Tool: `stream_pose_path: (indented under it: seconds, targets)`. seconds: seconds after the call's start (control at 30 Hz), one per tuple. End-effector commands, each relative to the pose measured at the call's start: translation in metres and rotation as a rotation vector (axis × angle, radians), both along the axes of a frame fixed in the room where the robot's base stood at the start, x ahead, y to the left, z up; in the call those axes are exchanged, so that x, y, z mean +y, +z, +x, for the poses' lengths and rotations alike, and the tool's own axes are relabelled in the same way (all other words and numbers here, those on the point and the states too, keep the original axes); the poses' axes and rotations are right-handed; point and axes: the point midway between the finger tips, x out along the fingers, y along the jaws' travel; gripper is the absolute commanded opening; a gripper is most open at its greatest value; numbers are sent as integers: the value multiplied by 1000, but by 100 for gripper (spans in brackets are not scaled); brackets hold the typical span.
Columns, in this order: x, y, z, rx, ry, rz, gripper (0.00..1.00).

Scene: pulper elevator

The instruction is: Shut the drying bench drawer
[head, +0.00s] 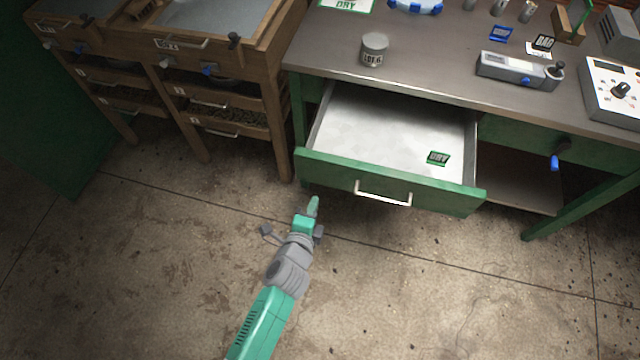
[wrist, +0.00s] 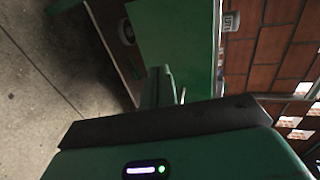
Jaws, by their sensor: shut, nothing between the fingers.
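The drying bench drawer (head: 392,182) stands pulled out of the bench (head: 420,75). It has a green front, a pale inside and a metal bar handle (head: 383,198). My gripper (head: 314,203) is shut and empty, just in front of and below the left end of the drawer front in the head view. I cannot tell whether it touches. In the wrist view the shut fingers (wrist: 160,76) point toward a green panel, which I cannot surely identify.
A grey tin (head: 374,48), a grey meter (head: 519,70) and a control box (head: 615,88) stand on the bench top. Wooden racks with trays (head: 215,115) stand to the left. A blue-handled valve (head: 555,160) sits right of the drawer. The concrete floor in front is clear.

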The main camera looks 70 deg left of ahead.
Motion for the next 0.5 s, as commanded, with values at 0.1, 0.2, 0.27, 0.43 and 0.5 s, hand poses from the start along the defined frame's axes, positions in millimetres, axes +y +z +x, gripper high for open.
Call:
stream_pose_path:
  seconds: [0.1, 0.2, 0.27, 0.43, 0.5]
  targets:
    - [20, -9, 16, -2, 0, 1, 0]
    - [34, -9, 28, -3, 1, 0, 0]
    - [41, -9, 33, -3, 1, 0, 0]
    - [53, -10, 44, -2, -1, 0, 0]
    - [54, -10, 45, -1, -1, -1, 0]
